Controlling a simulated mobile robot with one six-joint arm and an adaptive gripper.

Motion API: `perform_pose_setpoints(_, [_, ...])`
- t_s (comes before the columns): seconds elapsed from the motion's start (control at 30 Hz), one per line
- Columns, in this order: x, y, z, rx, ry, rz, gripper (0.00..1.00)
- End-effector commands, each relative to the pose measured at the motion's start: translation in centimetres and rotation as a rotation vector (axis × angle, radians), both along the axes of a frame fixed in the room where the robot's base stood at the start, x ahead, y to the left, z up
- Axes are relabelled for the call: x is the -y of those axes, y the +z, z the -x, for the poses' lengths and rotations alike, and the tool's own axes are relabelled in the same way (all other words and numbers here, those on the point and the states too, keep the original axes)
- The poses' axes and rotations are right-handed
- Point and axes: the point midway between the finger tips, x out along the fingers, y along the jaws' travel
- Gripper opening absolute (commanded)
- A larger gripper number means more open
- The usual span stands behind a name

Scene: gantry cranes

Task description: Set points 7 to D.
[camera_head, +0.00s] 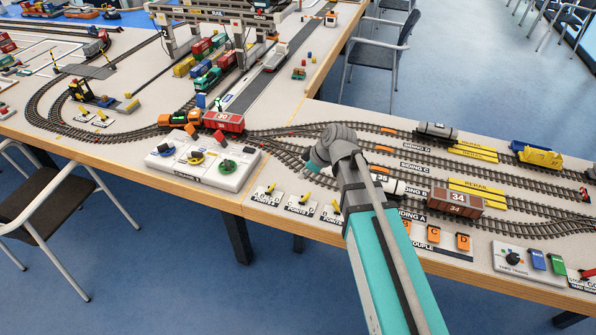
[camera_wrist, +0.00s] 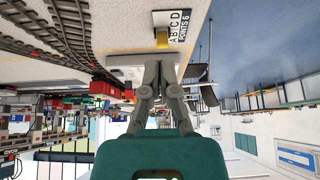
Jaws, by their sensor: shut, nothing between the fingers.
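A white plate marked A B C D and apparently "POINTS 6" (camera_wrist: 178,25) shows at the top of the wrist view, with a yellow lever (camera_wrist: 162,38) on it. In the head view, several small points levers with yellow handles stand along the table's front edge, including a left one (camera_head: 270,189), a middle one (camera_head: 303,199) and a right one (camera_head: 336,207). Their numbers are too small to read surely, and I cannot pick out points 7. My gripper (camera_wrist: 158,64) is shut and empty, apart from the lever. In the head view my arm hides the fingers.
Several tracks run behind the levers, with a brown wagon 34 (camera_head: 456,202) and a red wagon 30 (camera_head: 223,121). A white control box with coloured knobs (camera_head: 203,165) stands left of the levers. Uncouple buttons (camera_head: 463,241) lie to the right of my arm.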

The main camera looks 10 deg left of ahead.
Motion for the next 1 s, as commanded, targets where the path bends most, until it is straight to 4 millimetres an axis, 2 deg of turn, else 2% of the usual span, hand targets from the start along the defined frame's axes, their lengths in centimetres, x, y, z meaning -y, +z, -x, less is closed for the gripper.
perform_pose_setpoints(0.03, [0.6,0.9,0.2,0.0,-0.002,0.0,0.0])
perform_pose_setpoints(0.1, [1.2,1.4,0.3,-0.001,-0.002,0.0,0.0])
perform_pose_setpoints(0.4, [3.0,2.9,0.6,0.0,-0.002,0.0,0.0])
perform_pose_setpoints(1.0, [3.5,3.1,0.6,0.0,-0.002,0.0,0.0])
